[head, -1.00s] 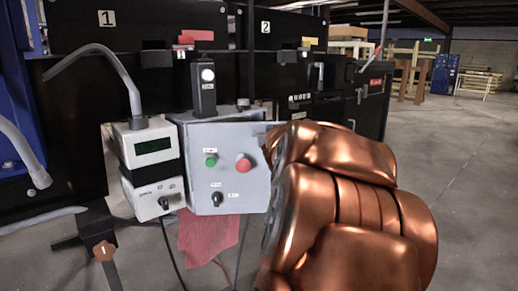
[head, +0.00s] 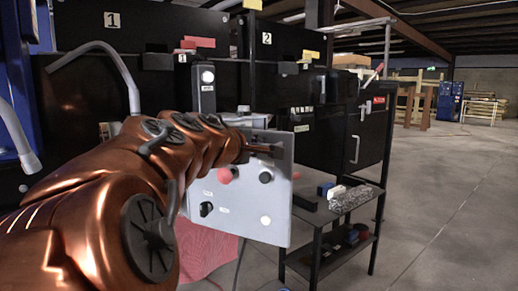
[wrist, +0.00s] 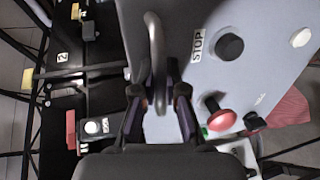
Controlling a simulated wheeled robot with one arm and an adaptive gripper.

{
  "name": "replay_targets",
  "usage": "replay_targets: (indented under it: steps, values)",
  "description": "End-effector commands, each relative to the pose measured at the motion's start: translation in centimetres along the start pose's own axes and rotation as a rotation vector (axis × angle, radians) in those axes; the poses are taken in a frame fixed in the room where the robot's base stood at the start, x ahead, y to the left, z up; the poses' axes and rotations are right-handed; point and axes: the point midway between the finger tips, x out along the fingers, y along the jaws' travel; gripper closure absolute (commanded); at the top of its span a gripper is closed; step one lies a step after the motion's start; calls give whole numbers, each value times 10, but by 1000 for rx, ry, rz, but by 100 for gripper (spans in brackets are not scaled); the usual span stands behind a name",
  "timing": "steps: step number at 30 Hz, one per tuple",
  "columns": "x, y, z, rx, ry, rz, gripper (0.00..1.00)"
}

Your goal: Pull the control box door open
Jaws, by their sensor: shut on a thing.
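The control box door (head: 248,195) is a light grey panel, centre of the head view, with a red button, dark knobs and a white button. In the wrist view the door (wrist: 205,80) fills the upper right, with a STOP label and a red mushroom button. My gripper (head: 264,149) is at the upper part of the door. In the wrist view my gripper (wrist: 158,75) is shut on the curved grey handle (wrist: 155,35), its fingers on both sides. My arm hides the box's left side. I cannot tell whether the door stands ajar.
A black post with a white button (head: 207,85) rises behind the box. A dark shelf table (head: 325,225) with small items stands to the right. A black cabinet (head: 360,135) is behind it. A red cloth (head: 205,245) hangs below. The floor at right is clear.

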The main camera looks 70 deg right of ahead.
Motion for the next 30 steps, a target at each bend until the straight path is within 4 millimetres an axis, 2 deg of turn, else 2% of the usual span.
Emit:
replay_targets:
  steps: [16,24,30]
  values:
    - [-77,-13,-27,67,-337,-2,100]
    - [-100,-20,-42,94,-457,-3,100]
    - [-109,-24,-50,104,-510,-6,100]
